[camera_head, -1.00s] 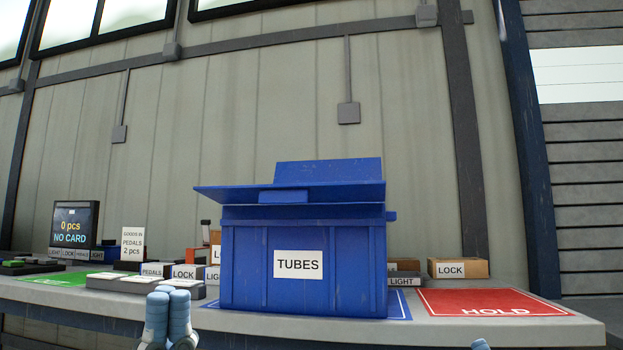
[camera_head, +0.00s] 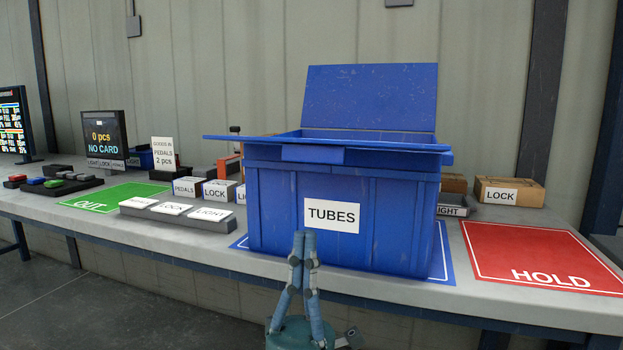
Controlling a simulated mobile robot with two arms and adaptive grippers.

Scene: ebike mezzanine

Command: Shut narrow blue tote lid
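The blue tote (camera_head: 400,220) with a TUBES label stands upright on the workbench. Its top is open. One blue lid panel (camera_head: 370,97) stands raised at the back, leaning slightly backward. A flat blue flap (camera_head: 235,138) sticks out past the tote's left side at rim height. The tote's inside is mostly hidden by the front rim. My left gripper (camera_head: 304,236) points up in front of the tote, below the label's left edge, with its fingertips together and nothing seen between them. Whether it touches the tote cannot be told. My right gripper is not in view.
The tote stands on a blue mat (camera_head: 441,262). A red HOLD mat (camera_head: 540,255) is clear at right. Left are a green OUT mat (camera_head: 118,194), a labelled tray (camera_head: 180,217) and a screen (camera_head: 104,138). A LOCK box (camera_head: 510,190) stands behind right.

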